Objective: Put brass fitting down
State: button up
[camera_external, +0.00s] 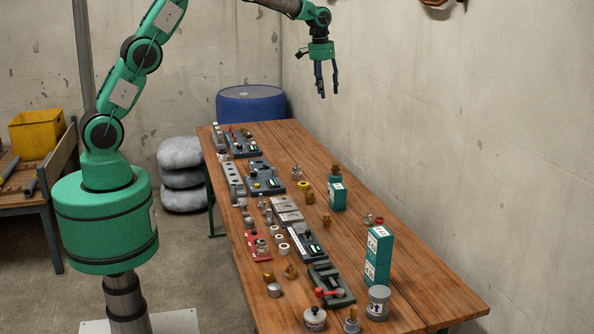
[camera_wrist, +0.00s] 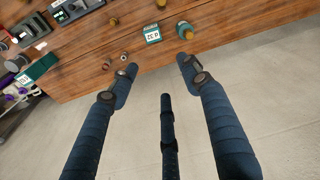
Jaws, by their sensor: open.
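My gripper (camera_external: 328,94) hangs high above the right side of the table's far part, fingers pointing down. In the wrist view its dark blue fingers (camera_wrist: 156,66) are spread wide with nothing between them. Several brass fittings stand on the table. One brass fitting (camera_external: 335,169) is at the top of the small teal box, and others are at mid-table (camera_external: 327,219) and nearer the front (camera_external: 290,271). In the wrist view a brass fitting (camera_wrist: 187,33) shows beyond the right fingertip and another (camera_wrist: 113,21) stands to the left. Which one is the task's fitting I cannot tell.
The wooden table (camera_external: 420,280) carries fixtures in a row along its left side. A tall teal box (camera_external: 378,255) stands near the front right, the small teal box (camera_external: 337,195) further back. The right strip of the tabletop is mostly bare. A concrete wall runs along the right.

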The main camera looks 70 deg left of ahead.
jog(key=s+d+r+m+t, duration=0.1)
jog(key=s+d+r, duration=0.35)
jog(key=s, duration=0.35)
jog(key=s+d+r, duration=0.4)
jog(key=s+r, duration=0.2)
jog(key=s, duration=0.3)
jog(key=s+d+r+m+t, duration=0.1)
jog(key=s+d+r, duration=0.45)
jog(key=s, duration=0.25)
jog(key=s+d+f, duration=0.1)
jog(key=s+d, duration=0.1)
jog(key=s, duration=0.7)
jog(key=s+d+f+m+t, duration=0.1)
jog(key=s+d+f, duration=0.1)
jog(key=s, duration=0.8)
jog(key=s+d+f+m+t, duration=0.1)
jog(key=s+d+f, duration=0.1)
jog(key=s, duration=0.7)
jog(key=shift+s+f, duration=0.15)
jog(key=shift+f, duration=0.1)
notch_tip(320, 180, down, 10)
jog(key=b, duration=0.9)
jog(key=shift+r+b, duration=0.25)
jog(key=shift+b, duration=0.05)
